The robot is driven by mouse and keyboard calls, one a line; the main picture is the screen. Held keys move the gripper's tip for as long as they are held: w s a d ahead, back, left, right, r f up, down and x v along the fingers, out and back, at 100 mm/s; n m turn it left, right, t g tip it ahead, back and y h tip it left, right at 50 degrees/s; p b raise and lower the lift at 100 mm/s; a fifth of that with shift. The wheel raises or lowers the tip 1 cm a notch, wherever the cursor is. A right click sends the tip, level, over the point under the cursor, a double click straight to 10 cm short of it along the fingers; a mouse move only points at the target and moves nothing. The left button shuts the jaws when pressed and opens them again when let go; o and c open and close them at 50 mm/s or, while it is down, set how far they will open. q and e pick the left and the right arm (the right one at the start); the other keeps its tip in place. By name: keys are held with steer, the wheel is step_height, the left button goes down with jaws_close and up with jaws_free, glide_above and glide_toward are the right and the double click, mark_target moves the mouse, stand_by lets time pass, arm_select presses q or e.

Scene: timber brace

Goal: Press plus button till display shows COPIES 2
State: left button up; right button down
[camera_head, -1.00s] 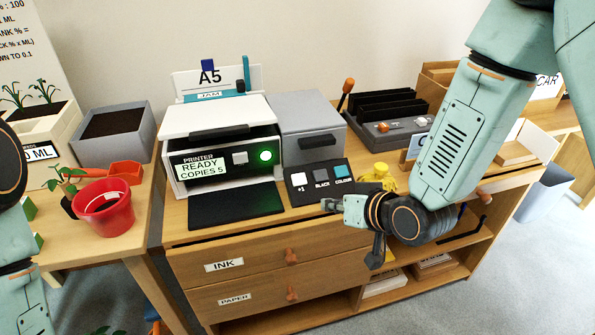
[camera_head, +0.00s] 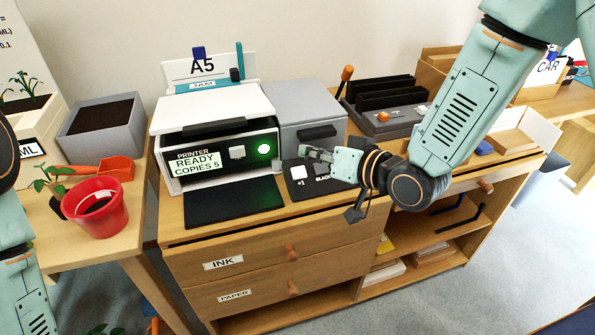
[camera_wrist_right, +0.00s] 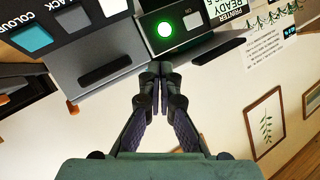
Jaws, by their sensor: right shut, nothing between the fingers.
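The white printer (camera_head: 215,112) stands on the wooden cabinet. Its display (camera_head: 199,165) reads READY COPIES 5, and a round green light (camera_head: 263,149) glows at its right. The black button panel (camera_head: 292,190) lies right of the printer, with a white +1 button (camera_head: 298,172); the arm hides the panel's right part. My right gripper (camera_head: 308,151) is shut and empty, its tips appearing just above and right of the +1 button; contact is not visible. In the right wrist view, the shut fingertips (camera_wrist_right: 160,70) sit below the light and right of the panel. My left gripper is out of view.
A grey lidded box (camera_head: 310,104) stands behind the panel. A black tray (camera_head: 232,203) lies before the printer. A dark slotted organiser (camera_head: 390,125) stands further right. A red pot (camera_head: 97,222) and a grey planter (camera_head: 80,145) stand on the left table.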

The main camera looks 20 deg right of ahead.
mark_target(299, 173)
steer(key=w+f+b, duration=0.1)
steer(key=f+b, duration=0.1)
steer(key=w+f+b, duration=0.2)
steer(key=f+b, duration=0.1)
steer(key=shift+f+b, duration=0.3)
steer(key=shift+b, duration=0.05)
steer(key=shift+w+f+b, duration=0.35)
steer(key=shift+f+b, duration=0.2)
steer(key=shift+f, duration=0.15)
steer(key=shift+w+f, duration=0.2)
stand_by(0.7)
steer(key=shift+w+f, duration=0.25)
steer(key=shift+f, duration=0.15)
